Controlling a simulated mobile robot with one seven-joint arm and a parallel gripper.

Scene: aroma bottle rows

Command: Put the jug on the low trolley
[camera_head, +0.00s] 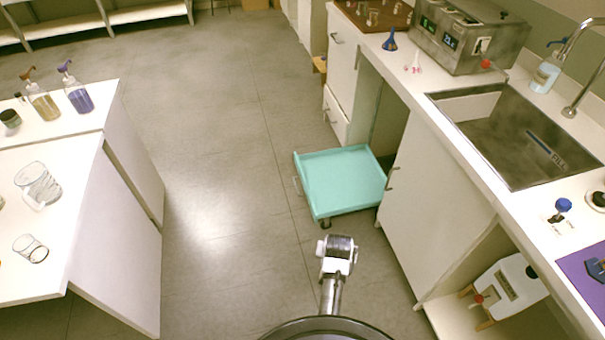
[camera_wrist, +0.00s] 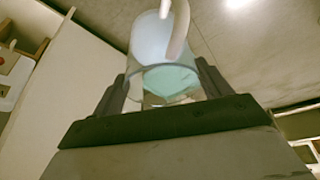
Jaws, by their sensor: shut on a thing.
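The low trolley (camera_head: 340,178) is a turquoise tray on castors with a low rim. It stands on the floor beside the right-hand counter, in front of an open bay, and its top looks empty. In the wrist view, my gripper (camera_wrist: 162,85) is shut on a pale, see-through jug (camera_wrist: 152,50) with a white handle. One dark finger is on each side of the jug. A turquoise patch shows through the jug. In the head view, my arm points toward the trolley from the near side; the jug and fingers cannot be made out there.
The right counter holds a sink (camera_head: 530,140) and a grey bath unit (camera_head: 470,38). A cabinet door (camera_head: 430,200) stands close to the trolley's right side. A white table (camera_head: 60,215) with glassware and pump bottles is at left. The floor (camera_head: 220,160) between them is clear.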

